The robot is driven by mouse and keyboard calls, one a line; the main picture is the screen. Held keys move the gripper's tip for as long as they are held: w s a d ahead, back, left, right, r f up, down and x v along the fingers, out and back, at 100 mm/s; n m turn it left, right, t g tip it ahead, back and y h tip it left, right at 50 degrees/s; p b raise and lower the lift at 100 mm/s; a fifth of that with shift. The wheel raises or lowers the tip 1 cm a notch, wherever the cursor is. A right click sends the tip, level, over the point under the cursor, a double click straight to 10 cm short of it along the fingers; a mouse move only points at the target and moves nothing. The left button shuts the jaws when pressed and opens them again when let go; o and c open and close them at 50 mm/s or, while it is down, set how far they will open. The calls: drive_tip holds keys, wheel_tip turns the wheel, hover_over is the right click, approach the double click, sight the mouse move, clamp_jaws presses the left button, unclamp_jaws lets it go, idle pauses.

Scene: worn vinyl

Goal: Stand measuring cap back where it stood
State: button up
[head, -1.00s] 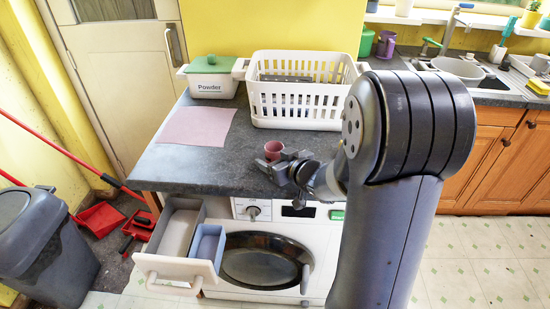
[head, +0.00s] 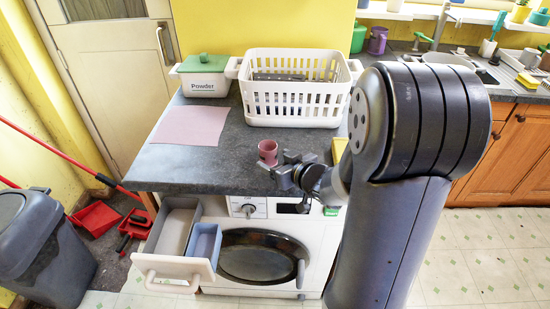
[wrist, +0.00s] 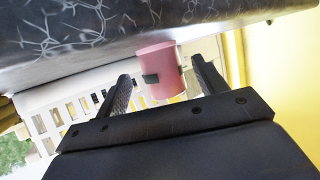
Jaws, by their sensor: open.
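The measuring cap is a small pink-red cup (head: 268,152) standing upright on the dark grey counter (head: 240,170), near its front edge. A small gap shows between each finger and the cap in the wrist view.
A pink cloth (head: 190,125) lies left of the cap. A white basket (head: 295,108) and the green-lidded Powder box (head: 204,82) stand behind. A yellow object (head: 339,150) lies right, partly hidden by my arm. The detergent drawer (head: 175,262) is open below.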

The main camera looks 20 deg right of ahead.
drive_tip(key=shift+p+v, duration=0.85)
drive_tip(key=shift+v, duration=1)
drive_tip(key=p+v, duration=0.2)
drive_tip(key=v, duration=0.9)
drive_tip(key=shift+w+a, duration=0.1)
drive_tip(key=shift+b+x, duration=1.05)
drive_tip(key=shift+x, duration=4.4)
